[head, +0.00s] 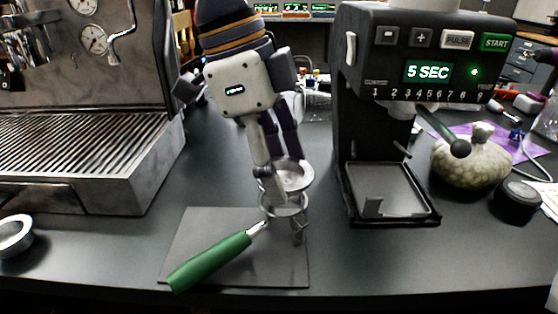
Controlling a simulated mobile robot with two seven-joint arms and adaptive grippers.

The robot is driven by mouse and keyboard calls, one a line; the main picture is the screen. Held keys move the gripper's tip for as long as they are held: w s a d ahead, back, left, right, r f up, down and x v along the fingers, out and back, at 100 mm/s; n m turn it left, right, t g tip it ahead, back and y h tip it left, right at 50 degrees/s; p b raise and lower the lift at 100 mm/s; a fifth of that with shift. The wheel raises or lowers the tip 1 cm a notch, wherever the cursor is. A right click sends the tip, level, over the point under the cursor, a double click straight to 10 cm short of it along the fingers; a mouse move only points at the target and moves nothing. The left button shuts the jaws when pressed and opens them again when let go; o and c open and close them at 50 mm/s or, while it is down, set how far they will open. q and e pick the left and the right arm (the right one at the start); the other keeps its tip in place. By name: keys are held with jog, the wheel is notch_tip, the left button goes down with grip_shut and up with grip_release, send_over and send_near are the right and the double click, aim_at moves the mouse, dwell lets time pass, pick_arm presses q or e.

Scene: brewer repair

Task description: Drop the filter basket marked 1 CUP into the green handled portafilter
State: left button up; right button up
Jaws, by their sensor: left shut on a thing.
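The green handled portafilter (210,261) lies on a dark grey mat (195,228), its handle toward the lower left and its metal ring at the right. My left gripper (284,168) reaches down from above and is shut on a silver filter basket (293,177). The basket is over or just behind the portafilter's ring (284,212) in the picture; I cannot tell whether they touch. Its marking is not readable. Gripper fingers hide part of the basket and ring. My right gripper is not in view.
A second metal basket or ring (14,236) sits at the left table edge. An espresso machine (90,130) stands at the left, a grinder (385,130) at the right. A round speckled pot (470,161) and a black puck-like object (518,198) are farther right. The front right counter is clear.

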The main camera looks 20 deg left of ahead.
pick_arm(q)
jog(key=shift+f, duration=1.75)
dwell(1.6)
jog(key=o, duration=1.2)
jog(key=o, duration=0.4)
jog(key=shift+c, duration=0.2)
jog(key=shift+r, duration=3.55)
